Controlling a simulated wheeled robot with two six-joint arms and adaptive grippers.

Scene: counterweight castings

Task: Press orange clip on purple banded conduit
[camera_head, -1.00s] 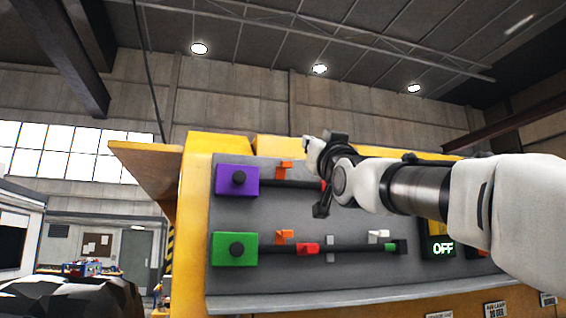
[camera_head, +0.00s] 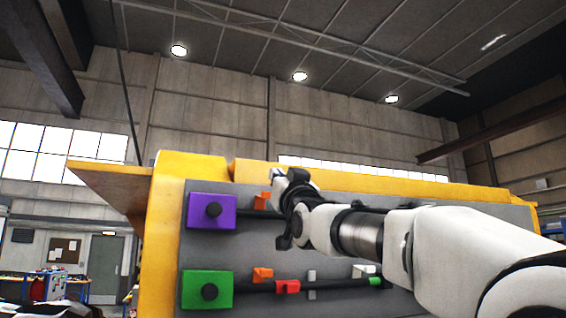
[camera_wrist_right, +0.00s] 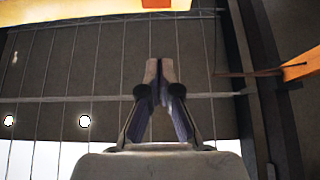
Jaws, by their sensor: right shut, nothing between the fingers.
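An orange clip (camera_head: 262,200) stands just above this conduit. My right gripper (camera_head: 277,175) is just above and right of that clip, apart from it in the picture. In the right wrist view, the right gripper (camera_wrist_right: 160,68) has its fingers together with nothing between them. Any coloured bands on the upper conduit are hidden behind my arm. My left gripper is out of view.
Below is a green block (camera_head: 208,290) with its own conduit, a second orange clip (camera_head: 262,274), a red piece (camera_head: 288,286) and a pale clip (camera_head: 363,270). A yellow housing (camera_head: 158,235) frames the panel.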

